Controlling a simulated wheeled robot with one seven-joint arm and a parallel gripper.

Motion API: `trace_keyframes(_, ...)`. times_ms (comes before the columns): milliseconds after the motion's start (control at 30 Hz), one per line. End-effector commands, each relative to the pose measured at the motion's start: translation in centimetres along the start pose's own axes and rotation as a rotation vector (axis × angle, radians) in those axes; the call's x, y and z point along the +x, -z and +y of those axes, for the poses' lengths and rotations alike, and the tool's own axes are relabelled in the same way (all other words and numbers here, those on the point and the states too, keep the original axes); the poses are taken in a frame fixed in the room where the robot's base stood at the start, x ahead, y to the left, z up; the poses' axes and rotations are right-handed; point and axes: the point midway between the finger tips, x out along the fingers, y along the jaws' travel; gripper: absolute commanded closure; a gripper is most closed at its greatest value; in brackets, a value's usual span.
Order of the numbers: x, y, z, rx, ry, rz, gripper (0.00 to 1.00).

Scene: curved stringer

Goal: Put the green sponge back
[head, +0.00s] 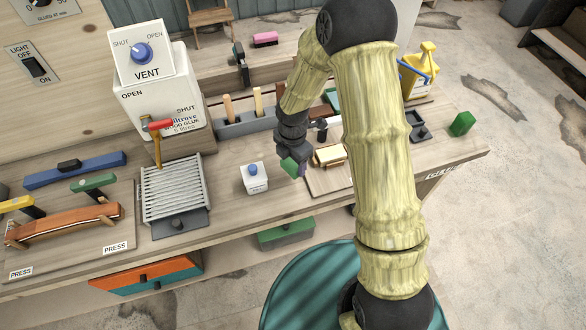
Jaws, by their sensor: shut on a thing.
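My gripper (291,150) is above the middle of the workbench, fingers pointing down. It is shut on a small green piece, which looks like the green sponge (289,167); a purple part shows at its right side. The fingers and arm hide much of it, and I cannot tell whether it touches the bench. A separate green block (463,123) lies near the bench's right end.
A white box with a blue knob (255,179) stands just left of my gripper. A wooden board (320,182) with a bread-like block (330,156) is at its right. A grey tool trough (232,126) is behind. A ribbed rack (174,190) stands left.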

Motion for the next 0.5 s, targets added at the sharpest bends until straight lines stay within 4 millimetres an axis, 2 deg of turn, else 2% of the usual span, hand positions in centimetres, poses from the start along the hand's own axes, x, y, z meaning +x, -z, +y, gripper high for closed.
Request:
trace_keyframes(367, 0.7, 0.0, 0.0, 0.001, -0.001, 0.0, 0.6)
trace_keyframes(500, 2.0, 0.1, 0.0, 0.0, 0.002, 0.001, 0.6)
